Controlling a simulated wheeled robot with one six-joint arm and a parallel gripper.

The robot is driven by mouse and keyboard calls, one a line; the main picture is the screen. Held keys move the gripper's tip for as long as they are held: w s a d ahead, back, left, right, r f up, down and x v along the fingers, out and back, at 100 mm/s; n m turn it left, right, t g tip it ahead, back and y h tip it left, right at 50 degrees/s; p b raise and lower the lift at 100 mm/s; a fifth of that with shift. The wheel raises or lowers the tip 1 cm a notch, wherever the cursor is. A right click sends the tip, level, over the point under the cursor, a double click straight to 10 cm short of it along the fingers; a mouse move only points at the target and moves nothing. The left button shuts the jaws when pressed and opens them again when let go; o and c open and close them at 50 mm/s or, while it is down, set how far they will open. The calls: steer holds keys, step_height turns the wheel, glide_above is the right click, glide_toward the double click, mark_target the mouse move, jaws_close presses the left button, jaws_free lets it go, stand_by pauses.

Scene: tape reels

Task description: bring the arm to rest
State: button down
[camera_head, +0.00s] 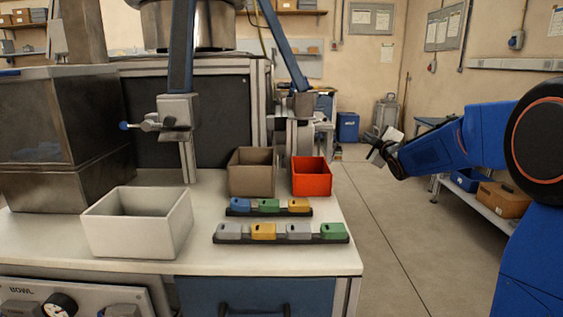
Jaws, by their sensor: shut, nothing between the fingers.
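My blue arm comes in from the right edge of the head view. My gripper (377,154) is at its end, out over the open floor to the right of the worktable (300,258). The fingers are small and partly turned away in this view. The gripper is shut and empty, and it touches nothing that I can see.
On the worktable stand a white bin (136,235), a brown bin (250,180) and a red bin (311,180). Two racks (280,239) hold several coloured blocks. A low shelf (482,200) with boxes stands behind my arm. The floor (400,255) between is clear.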

steer(key=s+a+f+m+g, duration=0.1)
steer(key=s+f+m+g, duration=0.3)
steer(key=s, duration=1.5)
steer(key=s+a+f+m+g+h, duration=0.1)
steer(key=s+f+m+g, duration=0.3)
steer(key=s+f, duration=0.6)
steer(key=s+f+m+g+h, duration=0.1)
steer(key=s+f+m+g, duration=0.4)
steer(key=s, duration=2.4)
step_height(320, 180, down, 3)
steer(key=shift+s+a+r+m, duration=0.15)
steer(key=shift+s+a+m, duration=0.1)
steer(key=shift+a+m, duration=0.15)
